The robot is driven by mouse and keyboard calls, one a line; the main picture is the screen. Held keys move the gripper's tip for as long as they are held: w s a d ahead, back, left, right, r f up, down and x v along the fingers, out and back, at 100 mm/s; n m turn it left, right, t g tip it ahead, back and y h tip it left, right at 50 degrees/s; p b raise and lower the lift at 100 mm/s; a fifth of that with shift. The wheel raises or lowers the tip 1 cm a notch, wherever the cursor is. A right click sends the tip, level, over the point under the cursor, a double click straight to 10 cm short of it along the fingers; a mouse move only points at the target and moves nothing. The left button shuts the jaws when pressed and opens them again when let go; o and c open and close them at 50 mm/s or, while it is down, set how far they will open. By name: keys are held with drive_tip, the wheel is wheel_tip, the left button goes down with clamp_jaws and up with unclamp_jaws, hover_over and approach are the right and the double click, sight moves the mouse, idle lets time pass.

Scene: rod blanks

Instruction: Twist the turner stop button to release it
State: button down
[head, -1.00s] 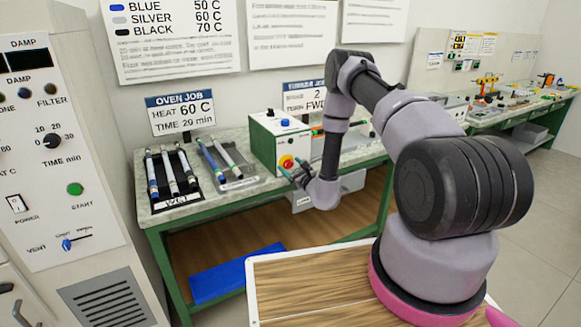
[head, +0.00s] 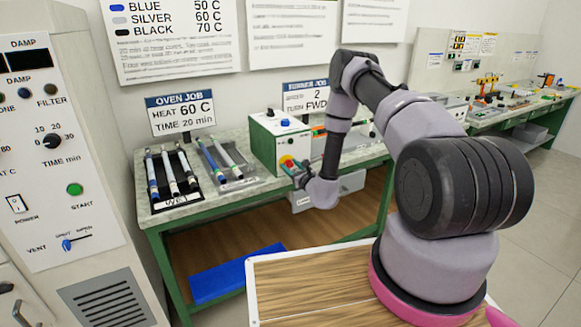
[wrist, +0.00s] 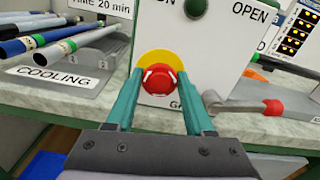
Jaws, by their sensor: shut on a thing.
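The turner (head: 268,146) is a white and green box on the bench. Its red stop button (wrist: 159,80) sits on a yellow disc (wrist: 158,60) on the box's front face, low down. White marks show on the button's face. My gripper (wrist: 163,82) is in front of that face, with its two teal fingers on either side of the red button, shut on it. In the head view the button (head: 287,161) shows just left of my gripper (head: 293,166).
Left of the turner, several rods lie on a grey cooling rack (head: 239,183) and a black WET rack (head: 163,205). A red-ended lever (wrist: 250,106) sticks out right of the button.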

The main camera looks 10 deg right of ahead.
drive_tip(key=m, duration=0.4)
drive_tip(key=shift+d, duration=0.1)
drive_tip(key=shift+w+m, duration=0.1)
drive_tip(key=shift+m, duration=1.2)
drive_tip(key=shift+r, duration=0.1)
drive_tip(key=shift+c, duration=1.3)
unclamp_jaws()
drive_tip(key=v, duration=1)
drive_tip(key=shift+s, duration=0.4)
drive_tip(key=shift+d, duration=0.1)
